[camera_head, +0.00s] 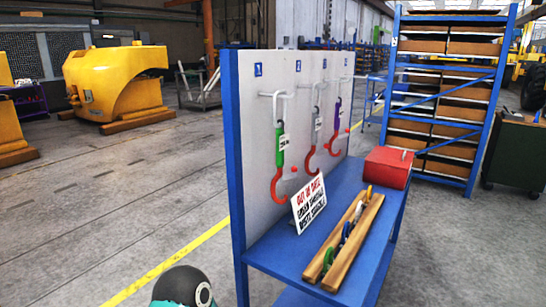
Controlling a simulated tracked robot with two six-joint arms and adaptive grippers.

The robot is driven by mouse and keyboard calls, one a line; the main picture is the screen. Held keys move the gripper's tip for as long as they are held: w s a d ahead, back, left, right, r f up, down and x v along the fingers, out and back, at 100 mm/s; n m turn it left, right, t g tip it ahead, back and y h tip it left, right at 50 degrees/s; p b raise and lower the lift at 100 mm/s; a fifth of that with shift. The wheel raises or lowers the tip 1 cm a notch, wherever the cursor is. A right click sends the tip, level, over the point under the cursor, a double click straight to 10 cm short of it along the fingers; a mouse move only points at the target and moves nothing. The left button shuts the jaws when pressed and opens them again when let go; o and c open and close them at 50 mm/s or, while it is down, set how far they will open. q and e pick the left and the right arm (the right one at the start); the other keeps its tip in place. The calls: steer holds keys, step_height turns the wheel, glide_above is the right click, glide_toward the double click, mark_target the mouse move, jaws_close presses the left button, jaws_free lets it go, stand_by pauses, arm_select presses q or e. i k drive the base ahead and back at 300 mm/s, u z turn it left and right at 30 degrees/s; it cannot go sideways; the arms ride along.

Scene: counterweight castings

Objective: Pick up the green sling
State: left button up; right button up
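The green sling (280,146) hangs from the leftmost peg of a pale upright panel, under a blue marker that looks like a 1. It has a green strap, a white tag and a red hook at its lower end. To its right hang a grey sling (317,124) and a purple sling (337,114), each with a red hook. Neither of my grippers shows. Only a rounded teal and black part of one of my arms is at the bottom edge, well below and left of the green sling.
The blue bench (262,252) below the panel holds a white sign (309,204) reading "OUT OF DATE" on top, a wooden rack (355,245) with small coloured items, and a red box (388,168). The sign stands just below the green sling's hook.

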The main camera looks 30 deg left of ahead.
mark_target(282, 140)
steer(key=i, duration=0.9)
steer(key=z, duration=0.05)
